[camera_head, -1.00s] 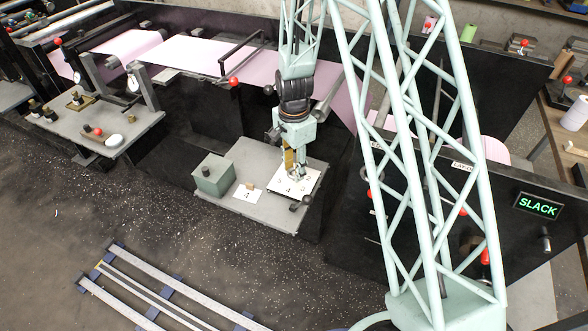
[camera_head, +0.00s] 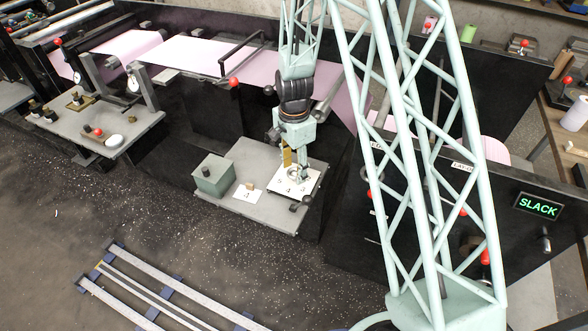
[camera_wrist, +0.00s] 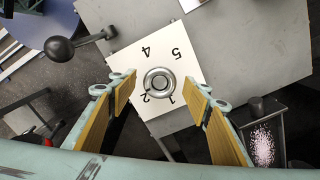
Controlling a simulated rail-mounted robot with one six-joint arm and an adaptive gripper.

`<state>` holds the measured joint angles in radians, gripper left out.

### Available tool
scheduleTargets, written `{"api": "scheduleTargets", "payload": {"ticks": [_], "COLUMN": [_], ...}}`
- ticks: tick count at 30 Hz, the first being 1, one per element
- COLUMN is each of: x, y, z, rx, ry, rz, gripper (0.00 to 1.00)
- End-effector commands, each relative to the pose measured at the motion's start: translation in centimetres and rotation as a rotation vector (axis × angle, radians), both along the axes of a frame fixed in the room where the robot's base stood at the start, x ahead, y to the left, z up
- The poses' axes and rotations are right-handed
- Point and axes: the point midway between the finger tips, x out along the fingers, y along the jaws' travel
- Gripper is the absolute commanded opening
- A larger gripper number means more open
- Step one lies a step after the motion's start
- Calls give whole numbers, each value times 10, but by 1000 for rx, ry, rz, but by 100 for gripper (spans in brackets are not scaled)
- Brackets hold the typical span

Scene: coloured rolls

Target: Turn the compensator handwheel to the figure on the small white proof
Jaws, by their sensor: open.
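The handwheel is a round metal ring with a hub (camera_wrist: 160,84) on a white plate (camera_wrist: 183,60) with black figures; 1, 2, 4 and 5 show in the wrist view. I cannot make out a pointer on it. My gripper (camera_wrist: 160,92) is open, with one yellow-padded finger on each side of the wheel, apart from it. In the head view my gripper (camera_head: 297,172) is over the plate (camera_head: 283,189). The small white proof (camera_head: 246,195) lies left of the plate on the grey table; its figure looks like 4 but is too small to be sure.
A lever with a black ball (camera_wrist: 60,48) is close to the plate. A green-lettered sign (camera_head: 538,206) reads SLACK. Floor rails (camera_head: 165,290) lie in front.

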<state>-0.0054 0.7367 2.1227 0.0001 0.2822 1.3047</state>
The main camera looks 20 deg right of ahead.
Motion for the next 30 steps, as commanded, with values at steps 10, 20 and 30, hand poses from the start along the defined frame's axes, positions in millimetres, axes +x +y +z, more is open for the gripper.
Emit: {"api": "scheduleTargets", "payload": {"ticks": [10,20,30], "x": [0,1,1], "y": [0,0,0], "z": [10,41,77], "rx": [0,0,0], "ry": [0,-3,-2], "rz": [0,0,0], "gripper": [45,45,45]}}
